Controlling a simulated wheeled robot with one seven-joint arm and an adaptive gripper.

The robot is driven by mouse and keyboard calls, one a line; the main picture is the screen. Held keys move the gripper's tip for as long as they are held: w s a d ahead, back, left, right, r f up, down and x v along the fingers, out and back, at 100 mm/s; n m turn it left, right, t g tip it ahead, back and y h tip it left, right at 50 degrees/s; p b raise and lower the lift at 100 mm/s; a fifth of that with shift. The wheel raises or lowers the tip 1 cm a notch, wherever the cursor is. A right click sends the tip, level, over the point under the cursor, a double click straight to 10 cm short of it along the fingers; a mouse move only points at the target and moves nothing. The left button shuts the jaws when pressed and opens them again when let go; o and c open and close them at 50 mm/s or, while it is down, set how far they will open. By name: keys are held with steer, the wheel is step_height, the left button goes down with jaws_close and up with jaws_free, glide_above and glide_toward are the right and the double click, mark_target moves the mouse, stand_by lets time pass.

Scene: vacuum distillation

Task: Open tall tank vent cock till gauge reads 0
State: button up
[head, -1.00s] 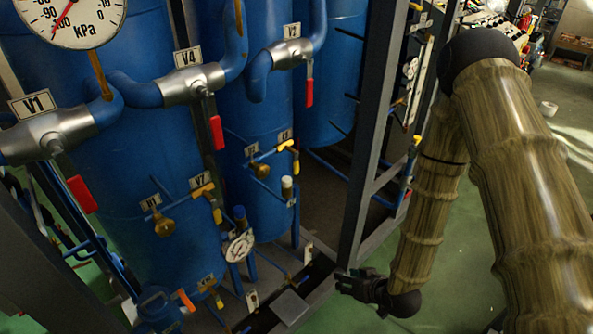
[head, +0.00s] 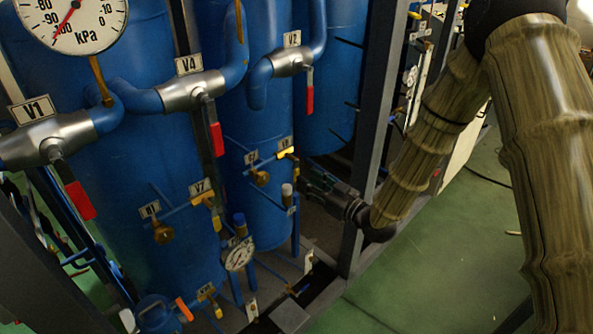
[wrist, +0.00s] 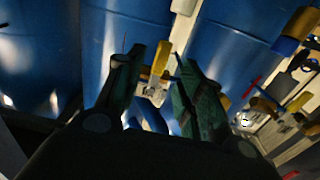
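The large kPa gauge (head: 75,22) is at the top left of the head view, its needle near the -100 end. A yellow-handled cock (head: 286,152) sits on the narrow blue tank (head: 262,105); its lower part is hidden by my gripper. My gripper (head: 303,166) is beside this cock, lower right of it. In the wrist view, my gripper (wrist: 157,80) has its two fingers apart with a yellow handle (wrist: 161,58) showing between the tips. I cannot tell whether either finger touches it. Another yellow-handled cock (head: 207,200) is on the wide tank (head: 150,140).
Red-handled valves V1 (head: 50,140), V4 (head: 193,93) and V2 (head: 292,62) run across the blue pipes. A small gauge (head: 238,254) stands low between the tanks. A dark frame post (head: 372,130) is close beside my gripper.

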mark_target(298, 174)
steer(key=shift+p+x, duration=0.9)
steer(key=shift+x, duration=2.05)
steer(key=shift+f, duration=0.1)
steer(key=shift+c, duration=0.5)
jaws_close()
